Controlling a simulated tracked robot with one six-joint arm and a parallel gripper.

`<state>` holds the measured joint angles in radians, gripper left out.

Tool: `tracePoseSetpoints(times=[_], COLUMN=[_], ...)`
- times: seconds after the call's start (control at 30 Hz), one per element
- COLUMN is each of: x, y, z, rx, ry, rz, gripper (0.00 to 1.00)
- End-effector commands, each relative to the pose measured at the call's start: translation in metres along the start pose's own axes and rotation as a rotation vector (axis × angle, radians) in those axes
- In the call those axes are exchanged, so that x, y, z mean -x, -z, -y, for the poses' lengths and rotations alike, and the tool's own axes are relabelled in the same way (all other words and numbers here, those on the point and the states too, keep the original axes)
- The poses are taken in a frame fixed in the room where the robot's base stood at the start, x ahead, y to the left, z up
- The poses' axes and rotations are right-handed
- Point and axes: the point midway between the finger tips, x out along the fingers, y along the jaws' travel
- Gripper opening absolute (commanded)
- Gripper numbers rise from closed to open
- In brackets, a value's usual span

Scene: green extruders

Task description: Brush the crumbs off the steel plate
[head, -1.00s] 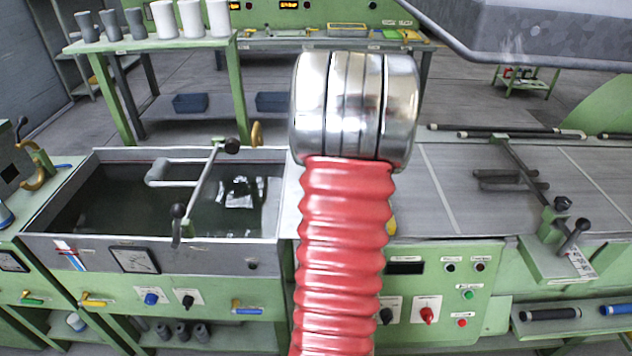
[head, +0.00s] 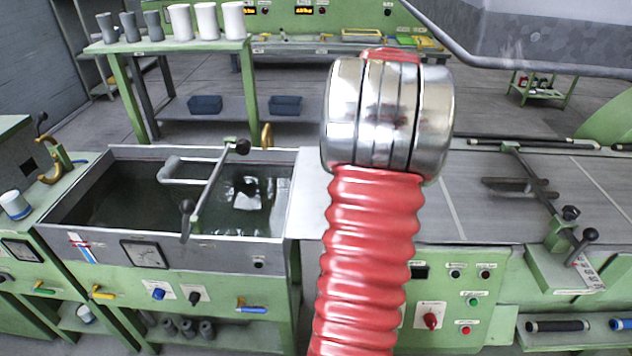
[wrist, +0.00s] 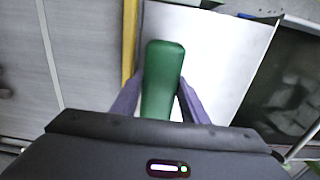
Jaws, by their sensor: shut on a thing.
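My gripper (wrist: 157,88) is shut on a green, rounded block-like thing, likely the brush's handle (wrist: 164,65), in the wrist view. Its bristles do not show. The pale steel plate (wrist: 218,45) lies below and beyond it; I cannot tell whether the brush touches it. In the head view, a strip of the plate (head: 313,195) shows between the tank and my red-sleeved arm, which hides the gripper. No crumbs can be made out.
A tank of dark liquid (head: 110,195) with a crank handle (head: 207,190) adjoins the plate. A yellow strip (wrist: 130,40) runs along the plate's other side, beside a grey bench top (head: 480,215). A rack with cups (head: 205,20) stands behind.

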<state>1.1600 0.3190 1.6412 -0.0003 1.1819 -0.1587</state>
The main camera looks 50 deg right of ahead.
Motion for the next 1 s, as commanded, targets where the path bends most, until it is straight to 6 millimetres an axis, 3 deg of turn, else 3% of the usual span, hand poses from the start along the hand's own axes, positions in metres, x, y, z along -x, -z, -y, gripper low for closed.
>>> tracePoseSetpoints(times=[0.3, 0.77, 0.87, 1.0], x=[0.024, 0.026, 0.025, 0.023], y=[0.002, 0.001, -0.001, -0.010], z=[0.005, 0.011, 0.025, 0.062], rx=[0.011, 0.012, 0.013, 0.009], ry=[0.000, 0.000, 0.000, 0.000], rz=[-0.001, -0.001, -0.001, -0.001], gripper=[0.16, 0.16, 0.16, 0.16])
